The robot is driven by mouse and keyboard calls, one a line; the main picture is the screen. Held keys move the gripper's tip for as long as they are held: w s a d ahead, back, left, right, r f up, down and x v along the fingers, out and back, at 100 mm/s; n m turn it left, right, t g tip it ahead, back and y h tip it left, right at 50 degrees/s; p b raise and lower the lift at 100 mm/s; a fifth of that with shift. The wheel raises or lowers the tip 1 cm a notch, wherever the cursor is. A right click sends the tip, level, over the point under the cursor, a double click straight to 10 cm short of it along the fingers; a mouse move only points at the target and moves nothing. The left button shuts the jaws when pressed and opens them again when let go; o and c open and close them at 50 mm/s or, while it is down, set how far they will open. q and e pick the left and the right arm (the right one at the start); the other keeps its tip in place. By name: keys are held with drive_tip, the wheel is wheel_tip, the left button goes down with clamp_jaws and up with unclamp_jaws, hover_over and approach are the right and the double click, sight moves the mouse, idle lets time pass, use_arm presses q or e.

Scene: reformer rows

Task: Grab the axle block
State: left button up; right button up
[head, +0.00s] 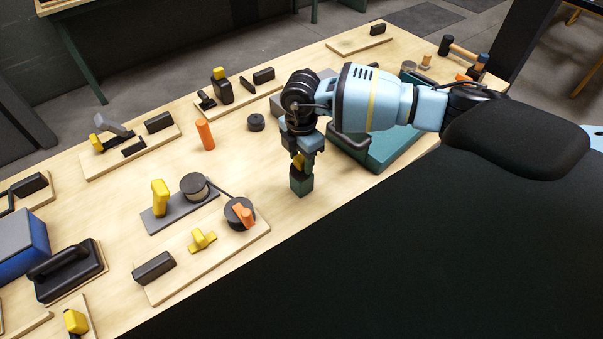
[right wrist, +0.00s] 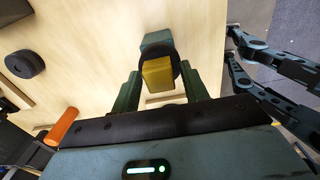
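A dark green block with a yellow upper part (head: 301,185), which looks like the axle block, stands on the wooden table near its front edge. In the right wrist view its yellow part (right wrist: 158,76) faces the camera, with a black round part behind it and the grey-green body (right wrist: 156,42) beyond. My right gripper (head: 304,158) points down over it. In the right wrist view the two fingers of the right gripper (right wrist: 160,88) stand on either side of the yellow part, with gaps visible. My left gripper is not in view.
A teal tray (head: 385,150) lies right of the block, under my right arm. An orange cylinder (head: 205,134) and a black disc (head: 256,122) stand to the left. A board with a black wheel (head: 238,214) lies at front left. Bare table surrounds the block.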

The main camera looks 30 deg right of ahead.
clamp_jaws()
idle(1.2)
